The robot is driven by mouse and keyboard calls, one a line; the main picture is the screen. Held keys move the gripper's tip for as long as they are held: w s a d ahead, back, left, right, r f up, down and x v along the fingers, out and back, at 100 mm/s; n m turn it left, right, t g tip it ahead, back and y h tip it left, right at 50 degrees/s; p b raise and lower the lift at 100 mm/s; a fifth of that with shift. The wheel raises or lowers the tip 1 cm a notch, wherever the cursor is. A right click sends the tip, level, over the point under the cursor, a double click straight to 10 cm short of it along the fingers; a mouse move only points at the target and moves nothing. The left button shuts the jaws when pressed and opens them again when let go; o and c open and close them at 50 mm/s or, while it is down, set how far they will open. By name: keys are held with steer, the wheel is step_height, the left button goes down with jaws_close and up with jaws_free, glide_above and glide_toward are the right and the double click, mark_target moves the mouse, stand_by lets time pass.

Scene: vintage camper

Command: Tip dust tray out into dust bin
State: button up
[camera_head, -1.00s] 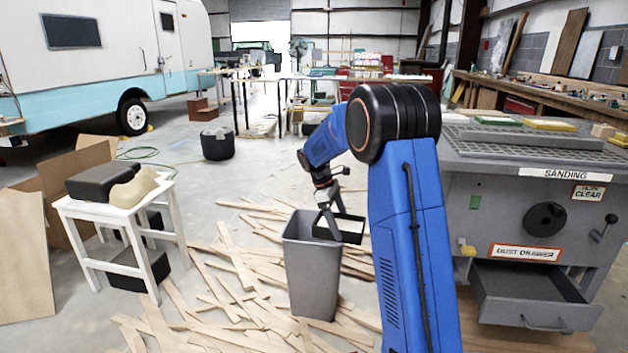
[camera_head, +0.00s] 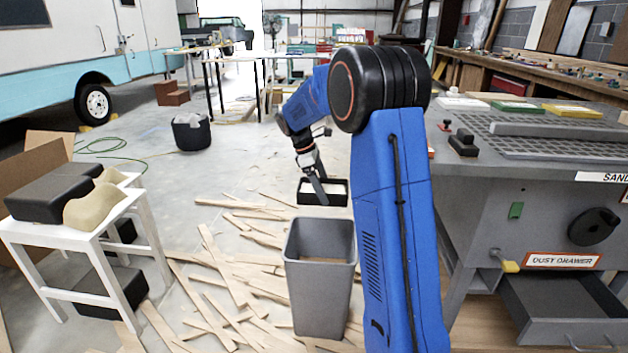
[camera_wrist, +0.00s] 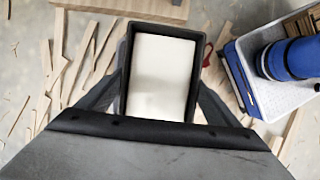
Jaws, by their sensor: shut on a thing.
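The dust tray (camera_head: 325,201) is a small black rectangular box in the head view. It looks about level and is held up beyond the back rim of the dust bin. In the wrist view the dust tray (camera_wrist: 159,26) has a flat, pale cream fill. My gripper (camera_head: 320,187) is shut on it; in the wrist view the fingers of my gripper (camera_wrist: 160,92) lie along its two long sides. The dust bin (camera_head: 318,295) is a tall grey open-topped bin standing upright on the floor. Its bottom inside is mostly hidden.
Wood strips (camera_head: 240,290) litter the floor around the bin. A white stool (camera_head: 120,228) with dark blocks stands at the left. The sanding bench (camera_head: 545,220) with its open dust drawer (camera_head: 560,305) is at the right. Open floor lies beyond the tray.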

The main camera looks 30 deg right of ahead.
steer(key=shift+w, duration=0.15)
steer(key=shift+a+f, duration=0.15)
steer(key=shift+s+a+f+m+t+h, duration=0.15)
steer(key=shift+s+f+t+h, duration=0.1)
steer(key=shift+f+t+h, duration=0.25)
steer(key=shift+s+a+f+m+t+h, duration=0.2)
steer(key=shift+f+t+h, duration=0.1)
steer(key=shift+t, duration=0.3)
steer(key=f+t+h, duration=0.1)
steer(key=s+f+t+h, duration=0.1)
steer(key=f+m+t+h, duration=0.1)
steer(key=shift+s+a+f+t, duration=0.1)
steer(key=shift+s+a+t, duration=0.15)
steer(key=shift+a+t, duration=0.15)
steer(key=shift+s+a+f+m+t+h, duration=0.15)
steer(key=shift+f+m+t+h, duration=0.2)
steer(key=shift+t+h, duration=0.45)
steer(key=shift+s+a+f+m+t+h, duration=0.1)
steer(key=shift+s+f+m+t+h, duration=0.2)
steer(key=shift+t+h, duration=0.5)
steer(key=shift+s+a+f+m+t+h, duration=0.1)
steer(key=shift+f+m+t+h, duration=0.2)
steer(key=shift+f+t+h, duration=0.35)
steer(key=shift+r, duration=0.15)
